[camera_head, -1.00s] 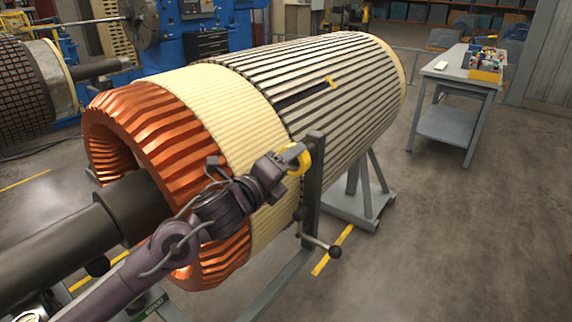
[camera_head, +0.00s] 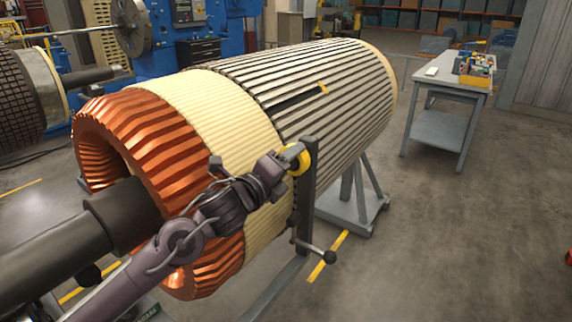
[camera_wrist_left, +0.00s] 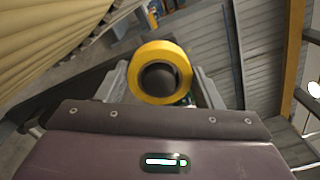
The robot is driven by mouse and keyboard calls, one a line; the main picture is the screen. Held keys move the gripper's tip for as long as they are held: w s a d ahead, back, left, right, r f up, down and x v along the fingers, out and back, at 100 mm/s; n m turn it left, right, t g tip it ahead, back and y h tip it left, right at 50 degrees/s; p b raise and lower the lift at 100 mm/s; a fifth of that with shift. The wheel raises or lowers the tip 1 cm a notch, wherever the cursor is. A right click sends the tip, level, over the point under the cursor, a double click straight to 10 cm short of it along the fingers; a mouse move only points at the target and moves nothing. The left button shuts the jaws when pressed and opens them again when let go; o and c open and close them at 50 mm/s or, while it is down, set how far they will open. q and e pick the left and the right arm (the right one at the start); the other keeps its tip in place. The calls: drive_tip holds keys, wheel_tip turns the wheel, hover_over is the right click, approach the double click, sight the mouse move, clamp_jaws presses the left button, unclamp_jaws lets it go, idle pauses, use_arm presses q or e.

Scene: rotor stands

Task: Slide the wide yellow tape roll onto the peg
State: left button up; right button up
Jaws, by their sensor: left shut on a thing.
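My left gripper (camera_head: 291,157) is shut on the wide yellow tape roll (camera_head: 303,157), beside the top of a dark upright post (camera_head: 309,180). In the left wrist view the roll (camera_wrist_left: 142,87) sits between the two fingers, its round hole facing the camera. A dark round shape (camera_wrist_left: 160,76) shows in the hole; I cannot tell whether it is the peg's end or how far it reaches in. In the head view no peg shows clearly; the gripper and roll cover that spot. My right gripper is not in view.
A big rotor with copper windings (camera_head: 140,130) and a cream band (camera_head: 215,110) lies close behind my left arm. A crank handle (camera_head: 312,247) with dark knobs juts from the post. A grey table (camera_head: 440,85) with a tool tray (camera_head: 474,70) stands at the right; the floor between is clear.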

use_arm(q)
drive_tip(key=shift+w+d, duration=0.15)
idle(0.4)
drive_tip(key=shift+b+x, duration=0.3)
drive_tip(key=shift+x, duration=0.5)
drive_tip(key=o, duration=1.3)
drive_tip(key=shift+v, duration=4.55)
drive_tip(key=shift+c, duration=0.2)
